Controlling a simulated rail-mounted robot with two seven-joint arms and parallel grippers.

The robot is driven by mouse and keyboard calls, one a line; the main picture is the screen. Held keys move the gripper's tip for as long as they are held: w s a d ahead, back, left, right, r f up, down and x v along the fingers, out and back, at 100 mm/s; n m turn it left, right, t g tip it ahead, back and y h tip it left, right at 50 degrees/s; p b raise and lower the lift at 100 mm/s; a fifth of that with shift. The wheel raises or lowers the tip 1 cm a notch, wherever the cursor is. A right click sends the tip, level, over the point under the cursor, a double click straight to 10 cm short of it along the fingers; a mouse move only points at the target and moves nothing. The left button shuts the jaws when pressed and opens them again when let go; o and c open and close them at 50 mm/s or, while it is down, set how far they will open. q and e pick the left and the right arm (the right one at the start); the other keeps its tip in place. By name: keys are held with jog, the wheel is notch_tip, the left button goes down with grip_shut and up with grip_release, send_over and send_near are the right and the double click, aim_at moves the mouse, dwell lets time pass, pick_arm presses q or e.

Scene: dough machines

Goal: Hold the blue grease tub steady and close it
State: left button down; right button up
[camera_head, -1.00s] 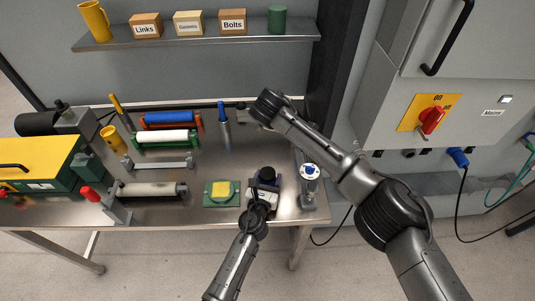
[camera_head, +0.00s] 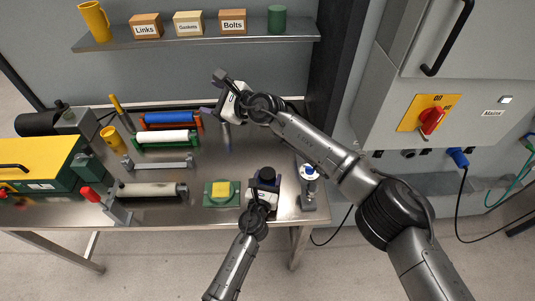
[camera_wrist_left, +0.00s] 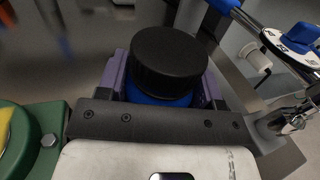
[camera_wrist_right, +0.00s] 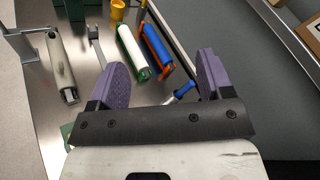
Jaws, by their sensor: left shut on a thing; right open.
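The blue grease tub (camera_wrist_left: 158,98) with its black lid (camera_wrist_left: 168,62) stands upright between the purple pads of my left gripper (camera_wrist_left: 163,90). The lid sits on top of the tub; I cannot tell how tight it is. In the head view my left gripper (camera_head: 263,184) holds the tub at the table's front right, with the black lid (camera_head: 267,173) showing above the fingers. My right gripper (camera_head: 213,93) is open and empty over the back of the table, well away from the tub. Its spread pads (camera_wrist_right: 160,75) show in the right wrist view.
A green block with a yellow top (camera_head: 220,190) lies left of the tub. A stand with a blue-and-white dial (camera_head: 309,172) is close on its right. A blue-handled tool (camera_wrist_right: 184,90) lies below my right gripper. Rollers (camera_head: 168,138) and a yellow-green machine (camera_head: 35,165) fill the left.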

notch_tip(320, 180, down, 5)
jog(key=s+d+n+g+h, duration=0.1)
jog(key=s+n+g+h, duration=0.15)
jog(key=n, duration=0.25)
jog(key=n+g+h, duration=0.6)
jog(key=n+h, duration=0.5)
jog(key=n, duration=0.1)
send_over(267, 173)
jog(key=shift+t, duration=0.25)
notch_tip(267, 173, down, 8)
jog(key=shift+w+f, duration=0.1)
jog(key=shift+f, duration=0.15)
jog(key=shift+d+h, duration=0.1)
jog(key=shift+h, duration=0.15)
jog(key=shift+n, duration=0.6)
jog(key=shift+f, duration=4.05)
